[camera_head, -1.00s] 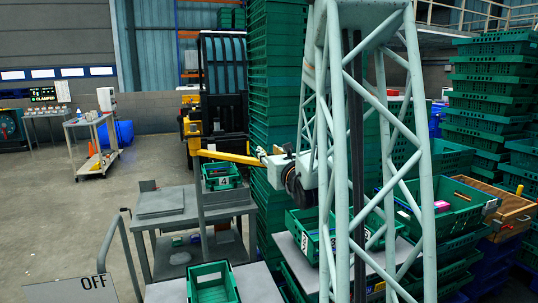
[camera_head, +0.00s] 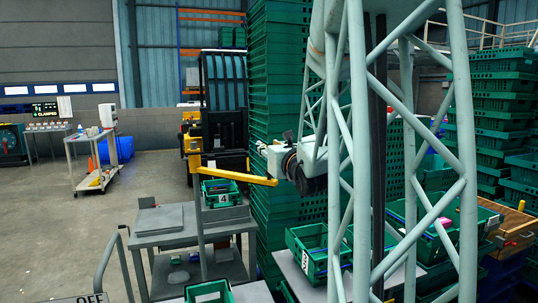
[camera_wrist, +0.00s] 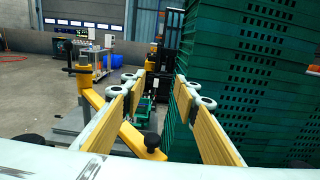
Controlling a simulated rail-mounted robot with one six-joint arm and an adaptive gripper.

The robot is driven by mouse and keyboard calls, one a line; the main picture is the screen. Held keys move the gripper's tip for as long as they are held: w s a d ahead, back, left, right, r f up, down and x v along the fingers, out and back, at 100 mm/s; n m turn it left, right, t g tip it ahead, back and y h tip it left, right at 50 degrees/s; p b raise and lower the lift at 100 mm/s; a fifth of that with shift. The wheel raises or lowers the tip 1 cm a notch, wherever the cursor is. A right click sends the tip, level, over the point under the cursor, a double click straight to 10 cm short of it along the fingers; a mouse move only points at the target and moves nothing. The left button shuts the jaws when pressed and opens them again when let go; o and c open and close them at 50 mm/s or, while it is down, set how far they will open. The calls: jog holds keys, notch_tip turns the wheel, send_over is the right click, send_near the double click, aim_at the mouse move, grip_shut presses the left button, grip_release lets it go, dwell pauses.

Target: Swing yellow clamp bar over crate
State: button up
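The yellow clamp bar (camera_head: 238,175) reaches right from an upright post, above the green crate marked 4 (camera_head: 222,198) in the head view. Whether it lies directly over the crate is unclear. In the wrist view the bar (camera_wrist: 126,133) runs diagonally behind the left finger, its black-knobbed end low between the fingers. My gripper (camera_wrist: 160,102) is open, its yellow-padded fingers wide apart with nothing gripped. In the head view my gripper (camera_head: 262,148) is above the bar's free end, apparently apart from it. The crate (camera_wrist: 146,112) also shows beyond the fingers, partly hidden.
A tall stack of green crates (camera_head: 272,100) stands close behind my gripper and fills the right of the wrist view. A grey bench (camera_head: 165,222) is below. A forklift (camera_head: 222,105) stands behind. Open floor (camera_head: 45,200) lies left.

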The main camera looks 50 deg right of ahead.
jog(key=shift+r, duration=0.4)
